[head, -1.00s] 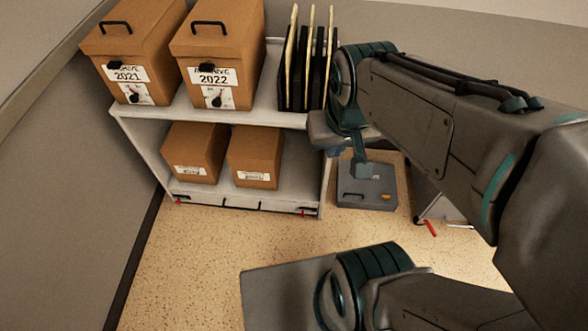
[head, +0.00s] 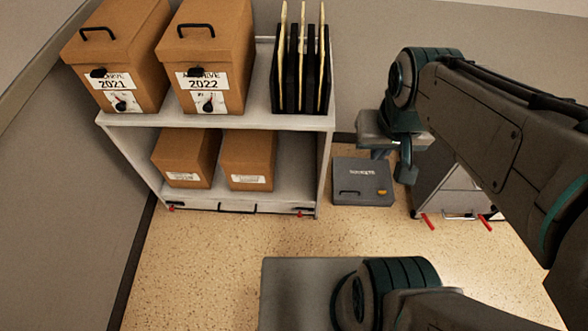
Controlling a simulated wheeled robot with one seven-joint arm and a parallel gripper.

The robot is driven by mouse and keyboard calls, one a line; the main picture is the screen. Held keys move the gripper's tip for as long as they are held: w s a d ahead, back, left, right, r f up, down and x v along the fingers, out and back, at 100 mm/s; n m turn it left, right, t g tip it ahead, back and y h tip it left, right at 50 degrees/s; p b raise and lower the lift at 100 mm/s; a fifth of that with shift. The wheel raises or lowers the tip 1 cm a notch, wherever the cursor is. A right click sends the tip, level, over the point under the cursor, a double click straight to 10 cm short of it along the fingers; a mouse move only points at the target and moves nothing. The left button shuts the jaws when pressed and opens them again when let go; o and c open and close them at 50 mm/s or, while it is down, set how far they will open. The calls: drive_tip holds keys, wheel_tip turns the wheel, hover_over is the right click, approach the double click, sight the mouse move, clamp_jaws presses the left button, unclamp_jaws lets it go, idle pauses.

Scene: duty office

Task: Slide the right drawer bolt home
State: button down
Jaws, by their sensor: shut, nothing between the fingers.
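The low drawer front (head: 240,208) runs along the bottom of the white shelf unit, with dark pulls. A small red-ended bolt piece (head: 300,213) shows at its right end, and a similar red piece (head: 171,208) at its left end. A grey cabinet (head: 458,187) at the right also has red levers, one (head: 427,222) on the left and one (head: 486,224) on the right. Whether any bolt is home is too small to tell. My gripper (head: 406,176) is shut and empty, pointing down near the cabinet's left side, apart from the shelf's drawer. My arm hides part of the cabinet.
A grey case (head: 362,182) lies on the floor between shelf and cabinet. Archive boxes (head: 205,62) and a black file rack (head: 300,75) stand on the shelf top, with smaller boxes (head: 248,158) below.

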sight(300, 213)
drive_tip(key=w+a+f+h+b, duration=0.35)
drive_tip(key=w+f+b, duration=0.2)
drive_tip(key=f, duration=0.75)
drive_tip(key=w+a+f+n+g+h+b, duration=0.15)
drive_tip(key=w+a+f+b, duration=0.45)
drive_tip(key=f, duration=0.6)
drive_tip(key=w+a+f+h+b, duration=0.25)
drive_tip(key=w+f+b, duration=0.4)
drive_tip(key=f, duration=0.65)
drive_tip(key=a+f+n+t+b, duration=0.2)
drive_tip(key=a+f+t+b, duration=0.1)
drive_tip(key=f, duration=1.1)
drive_tip(key=s+a+f+n+t+b, duration=0.1)
drive_tip(key=a+f+t+b, duration=0.3)
drive_tip(key=f, duration=1.1)
drive_tip(key=s+a+f+n+t+b, duration=0.1)
drive_tip(key=a+f+n+t+b, duration=0.2)
drive_tip(key=f, duration=1.2)
drive_tip(key=a+b, duration=0.1)
drive_tip(key=a, duration=0.1)
drive_tip(key=shift+a+f+t, duration=0.15)
drive_tip(key=shift+a+t, duration=0.2)
drive_tip(key=shift+a, duration=0.05)
drive_tip(key=shift+d, duration=0.1)
